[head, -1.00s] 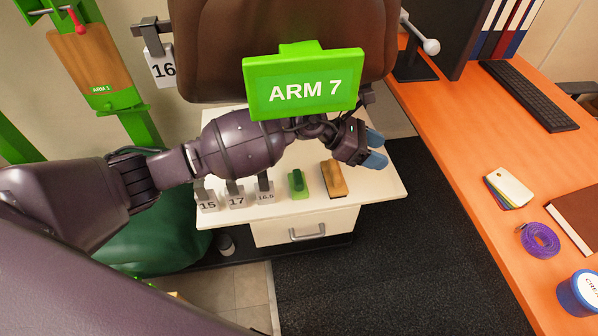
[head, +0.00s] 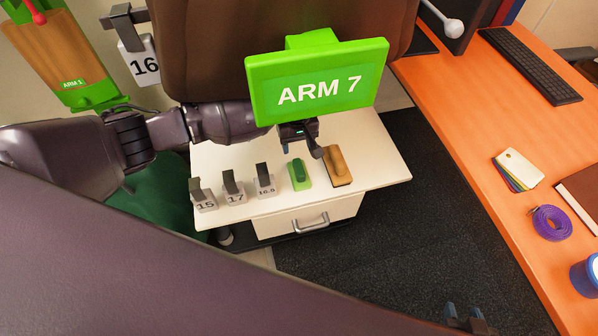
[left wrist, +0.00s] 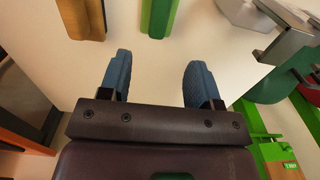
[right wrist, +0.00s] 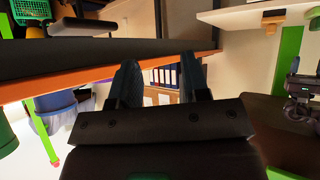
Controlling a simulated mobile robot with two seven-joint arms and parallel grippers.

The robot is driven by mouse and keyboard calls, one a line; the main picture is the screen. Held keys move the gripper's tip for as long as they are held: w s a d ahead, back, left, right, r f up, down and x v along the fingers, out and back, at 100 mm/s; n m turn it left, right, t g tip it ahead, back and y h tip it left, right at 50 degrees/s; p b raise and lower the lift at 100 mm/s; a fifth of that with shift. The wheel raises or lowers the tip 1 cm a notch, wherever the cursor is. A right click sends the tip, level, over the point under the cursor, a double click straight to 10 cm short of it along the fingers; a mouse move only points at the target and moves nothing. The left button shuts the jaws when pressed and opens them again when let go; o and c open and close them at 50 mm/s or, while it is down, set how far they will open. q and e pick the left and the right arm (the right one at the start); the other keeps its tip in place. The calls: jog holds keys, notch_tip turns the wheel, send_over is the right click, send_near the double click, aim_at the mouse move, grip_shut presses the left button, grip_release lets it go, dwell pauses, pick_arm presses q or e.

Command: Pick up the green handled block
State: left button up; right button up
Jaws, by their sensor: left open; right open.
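In the left wrist view the green block (left wrist: 158,17) is at the top edge, partly cut off, beyond the fingertips. My left gripper (head: 300,147) is open and empty, just behind the green block in the head view, apart from it. Its blue fingers (left wrist: 158,72) are spread in the left wrist view. My right gripper (head: 466,319) is at the bottom edge of the head view; its fingers (right wrist: 160,75) are open and empty.
The brown block (head: 338,166) stands close to the right of the green one. A green ARM 7 sign (head: 318,88) hangs over my left arm. An orange desk (head: 470,130) is at right.

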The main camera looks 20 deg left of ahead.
pick_arm(q)
send_over(299, 167)
jog(key=f, duration=0.4)
jog(key=shift+w+a+b, duration=0.25)
jog(key=shift+b, duration=0.1)
jog(key=shift+f, duration=0.65)
jog(key=f, duration=0.4)
jog(key=shift+s+d+b, duration=0.25)
jog(key=shift+s+b, duration=0.05)
jog(key=shift+b, duration=0.1)
jog(key=shift+f, duration=0.45)
jog(key=c, duration=0.6)
grip_shut()
pick_arm(e)
jog(key=shift+w+a+f, duration=0.25)
jog(key=shift+w+f, duration=0.05)
jog(key=shift+f, duration=0.35)
pick_arm(q)
jog(key=shift+w, duration=0.1)
